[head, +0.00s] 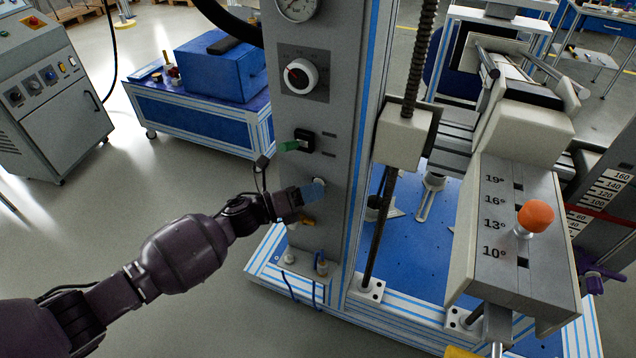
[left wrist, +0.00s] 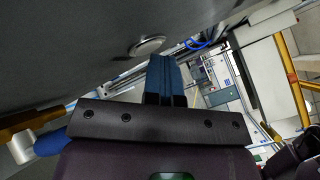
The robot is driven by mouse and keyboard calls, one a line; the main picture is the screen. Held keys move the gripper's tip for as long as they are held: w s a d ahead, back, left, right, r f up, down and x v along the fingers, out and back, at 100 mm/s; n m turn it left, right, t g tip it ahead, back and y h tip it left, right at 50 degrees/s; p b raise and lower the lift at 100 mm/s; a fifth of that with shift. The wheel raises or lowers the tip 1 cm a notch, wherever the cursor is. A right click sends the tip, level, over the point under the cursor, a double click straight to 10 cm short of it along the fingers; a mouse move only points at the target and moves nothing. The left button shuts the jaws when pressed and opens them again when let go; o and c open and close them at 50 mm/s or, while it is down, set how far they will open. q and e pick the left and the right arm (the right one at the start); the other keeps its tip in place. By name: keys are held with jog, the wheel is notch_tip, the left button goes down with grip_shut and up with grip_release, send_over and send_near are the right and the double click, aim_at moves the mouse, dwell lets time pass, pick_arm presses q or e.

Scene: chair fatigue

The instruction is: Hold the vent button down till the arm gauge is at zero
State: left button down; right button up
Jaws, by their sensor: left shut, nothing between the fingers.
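My left gripper (head: 316,189) is at the grey column's front panel in the head view, its blue fingers shut and empty. A pale round button (head: 319,182), which I take for the vent button, is partly hidden behind the fingertips. In the left wrist view the round metallic button (left wrist: 148,46) sits on the grey panel just beyond the shut fingers (left wrist: 163,70). I cannot tell whether they touch it. A round gauge (head: 297,8) is at the top of the panel, cut off by the picture edge; its reading is too small to tell.
A yellow fitting (head: 307,222) lies just below my gripper. A threaded rod (head: 392,190) and a scaled block with an orange knob (head: 535,217) stand to the right.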

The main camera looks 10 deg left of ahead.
pick_arm(q)
jog(key=shift+s+a+f, duration=0.1)
jog(key=shift+a+f, duration=0.1)
jog(key=shift+f, duration=0.3)
pick_arm(e)
jog(key=shift+f, duration=0.1)
pick_arm(q)
jog(key=shift+s+a+f, duration=0.1)
jog(key=shift+s+a, duration=0.15)
jog(key=shift+s, duration=0.45)
pick_arm(e)
jog(key=shift+w+r, duration=0.15)
jog(key=shift+r, duration=0.1)
pick_arm(q)
jog(key=s, duration=0.1)
jog(key=s+p, duration=0.1)
jog(key=s, duration=0.1)
jog(key=s+p, duration=0.1)
jog(key=shift+s+a+r, duration=0.25)
jog(key=shift+s+a, duration=0.05)
jog(key=shift+s, duration=0.1)
pick_arm(e)
jog(key=r, duration=0.1)
jog(key=w+r, duration=0.1)
jog(key=shift+w+r+t, duration=0.1)
jog(key=shift+r+t, duration=0.2)
